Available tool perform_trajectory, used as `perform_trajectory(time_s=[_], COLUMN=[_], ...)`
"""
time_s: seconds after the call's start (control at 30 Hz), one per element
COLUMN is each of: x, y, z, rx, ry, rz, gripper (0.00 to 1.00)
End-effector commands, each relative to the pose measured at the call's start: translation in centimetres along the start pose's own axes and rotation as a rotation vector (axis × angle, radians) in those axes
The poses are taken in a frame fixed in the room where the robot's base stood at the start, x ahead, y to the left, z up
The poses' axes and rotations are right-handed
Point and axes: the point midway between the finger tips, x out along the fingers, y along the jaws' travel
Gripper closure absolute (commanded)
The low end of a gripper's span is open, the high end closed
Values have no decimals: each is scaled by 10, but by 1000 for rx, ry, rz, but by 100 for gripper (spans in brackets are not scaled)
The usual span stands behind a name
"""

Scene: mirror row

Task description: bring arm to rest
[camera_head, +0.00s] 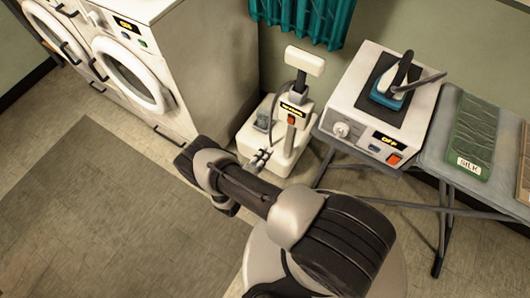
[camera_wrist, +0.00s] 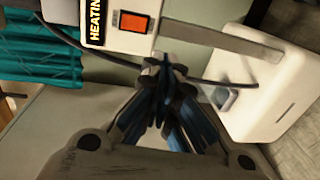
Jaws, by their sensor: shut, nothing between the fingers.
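My arm reaches from the bottom right of the head view. My gripper (camera_head: 258,160) is low in front of a white upright appliance. In the wrist view my gripper's fingers (camera_wrist: 162,68) come together at their tips, with nothing between them. They lie close below the appliance's upper box in that picture; I cannot tell whether they touch it.
The white appliance (camera_head: 276,146) has an orange-red switch (camera_wrist: 134,22) and a "HEATING" label. An iron (camera_head: 392,88) sits on a white station marked "OFF". An ironing board (camera_head: 437,150) bears a green "SILK" cloth. Washing machines (camera_head: 128,70) stand left; floor before them is clear.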

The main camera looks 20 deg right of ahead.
Motion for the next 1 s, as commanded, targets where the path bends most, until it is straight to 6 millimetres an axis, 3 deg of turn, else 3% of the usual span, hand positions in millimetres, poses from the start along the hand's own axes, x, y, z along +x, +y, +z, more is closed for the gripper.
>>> perform_trajectory(time_s=[0.67,0.77,0.83,1.0], x=[-1,3,7,14], y=[4,24,49,130], z=[-2,-12,-19,-30], rx=[3,10,17,31], ry=[-10,-54,-112,-298], rz=[0,-2,-10,-66], gripper=[100,100,100,100])
